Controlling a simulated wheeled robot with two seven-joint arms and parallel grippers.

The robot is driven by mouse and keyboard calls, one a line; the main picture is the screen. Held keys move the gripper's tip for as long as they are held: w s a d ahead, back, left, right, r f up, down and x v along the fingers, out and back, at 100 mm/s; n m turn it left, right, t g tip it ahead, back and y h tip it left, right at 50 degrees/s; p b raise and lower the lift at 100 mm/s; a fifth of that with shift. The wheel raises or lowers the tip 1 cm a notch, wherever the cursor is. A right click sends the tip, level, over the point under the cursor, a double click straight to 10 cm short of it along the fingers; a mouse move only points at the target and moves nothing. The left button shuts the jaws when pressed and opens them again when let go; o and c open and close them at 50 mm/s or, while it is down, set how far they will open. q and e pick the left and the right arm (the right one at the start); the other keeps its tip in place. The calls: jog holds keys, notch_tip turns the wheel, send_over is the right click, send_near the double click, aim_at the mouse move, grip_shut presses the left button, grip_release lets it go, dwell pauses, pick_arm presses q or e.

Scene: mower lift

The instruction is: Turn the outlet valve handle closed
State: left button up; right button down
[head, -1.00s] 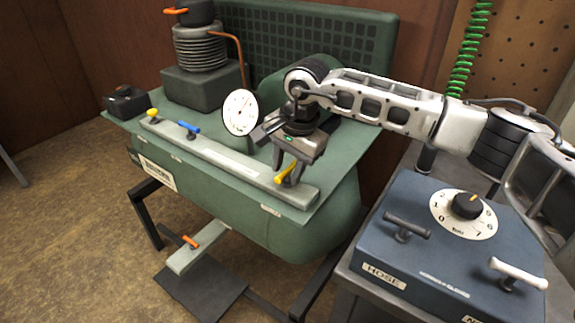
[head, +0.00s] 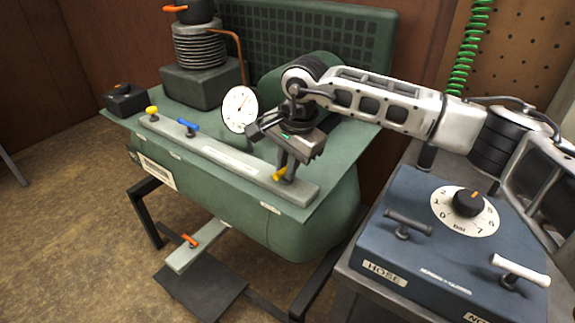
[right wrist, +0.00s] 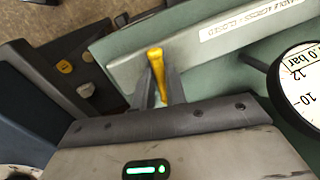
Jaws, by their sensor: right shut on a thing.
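A yellow valve handle (head: 279,174) is at the right end of the pale rail (head: 230,163) on the green tank. My right gripper (head: 286,166) comes down on it from above and is shut on it. In the right wrist view the yellow handle (right wrist: 156,65) stands between the two dark fingers of my right gripper (right wrist: 162,88). There it lies at a steep angle to the rail, roughly across it. A printed label on the rail (right wrist: 240,20) reads in part "across = closed". The fingers hide part of the handle. My left gripper is not in view.
A blue handle (head: 187,127) and a yellow knob (head: 152,111) sit further left on the rail. A round white gauge (head: 240,109) stands close behind my gripper. An orange handle (head: 190,240) is on a lower bar. A blue control box (head: 440,265) is at the right.

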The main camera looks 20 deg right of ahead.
jog(key=m+b, duration=0.1)
jog(key=m, duration=0.2)
jog(key=shift+w+a+t+h, duration=0.1)
jog(key=shift+a+t+h, duration=0.05)
jog(key=shift+t+h, duration=0.15)
jog(key=m+b, duration=0.1)
jog(key=m, duration=0.3)
jog(key=shift+w+h+b, duration=0.1)
jog(key=shift+h+b, duration=0.3)
jog(key=m+b, duration=0.1)
jog(key=m, duration=0.2)
jog(key=shift+w+m+h, duration=0.1)
jog(key=shift+m+h, duration=0.2)
jog(key=shift+m, duration=0.1)
jog(key=m, duration=0.2)
jog(key=shift+r+m+h, duration=0.1)
jog(key=shift+m+h, duration=0.2)
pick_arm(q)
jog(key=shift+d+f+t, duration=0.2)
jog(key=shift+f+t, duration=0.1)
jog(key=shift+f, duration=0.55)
pick_arm(e)
jog(key=shift+w+m+g, duration=0.15)
jog(key=shift+m+g, duration=0.35)
jog(key=shift+m, duration=1)
jog(key=c, duration=1.5)
grip_release()
jog(key=shift+o, duration=0.2)
